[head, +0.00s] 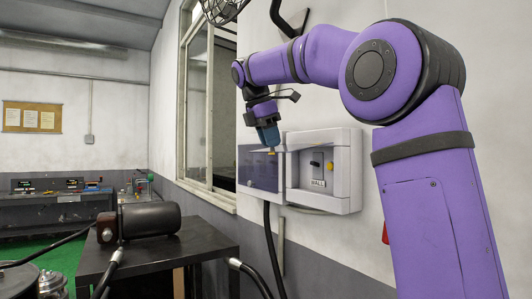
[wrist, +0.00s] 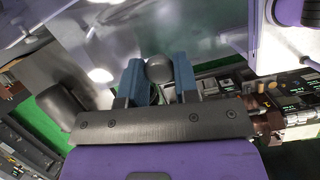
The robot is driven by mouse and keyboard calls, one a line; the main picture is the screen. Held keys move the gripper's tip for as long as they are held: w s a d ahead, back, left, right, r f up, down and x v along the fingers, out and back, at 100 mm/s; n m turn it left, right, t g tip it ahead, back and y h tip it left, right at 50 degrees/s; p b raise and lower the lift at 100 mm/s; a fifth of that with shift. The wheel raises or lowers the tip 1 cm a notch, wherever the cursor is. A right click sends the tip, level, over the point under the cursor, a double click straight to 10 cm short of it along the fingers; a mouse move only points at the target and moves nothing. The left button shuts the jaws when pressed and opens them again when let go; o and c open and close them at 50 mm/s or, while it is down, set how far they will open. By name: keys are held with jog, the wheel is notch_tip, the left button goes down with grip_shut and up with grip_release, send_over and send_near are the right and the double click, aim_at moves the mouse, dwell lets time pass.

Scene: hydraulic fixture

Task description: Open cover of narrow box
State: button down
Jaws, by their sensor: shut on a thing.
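A white wall box (head: 353,172) with a switch panel marked WALL hangs on the wall in the middle of the head view. A tinted see-through cover (head: 259,176) stands out to the left of the box's open front. My gripper (head: 270,150) points down at the cover's upper part, at its near side. In the wrist view my blue fingers (wrist: 159,78) are shut on a dark rounded knob (wrist: 159,68). A shiny panel lies beyond them, which seems to be the cover. The fingertips' exact contact is too small to tell in the head view.
A dark table (head: 150,250) with a black motor (head: 150,219) stands at the lower left. A thick black cable (head: 268,235) hangs below the cover. A window (head: 208,105) is left of the box. A workbench (head: 55,208) stands at the far left.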

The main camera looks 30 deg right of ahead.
jog(key=r, duration=0.2)
jog(key=shift+d+r, duration=0.35)
jog(key=shift+d, duration=0.05)
jog(key=shift+d+r+y, duration=0.35)
jog(key=shift+r+y, duration=0.35)
jog(key=shift+r, duration=0.1)
jog(key=c, duration=0.9)
grip_release()
jog(key=shift+w+d+f, duration=0.1)
jog(key=shift+d, duration=0.2)
jog(key=shift+o, duration=0.2)
jog(key=shift+a, duration=0.2)
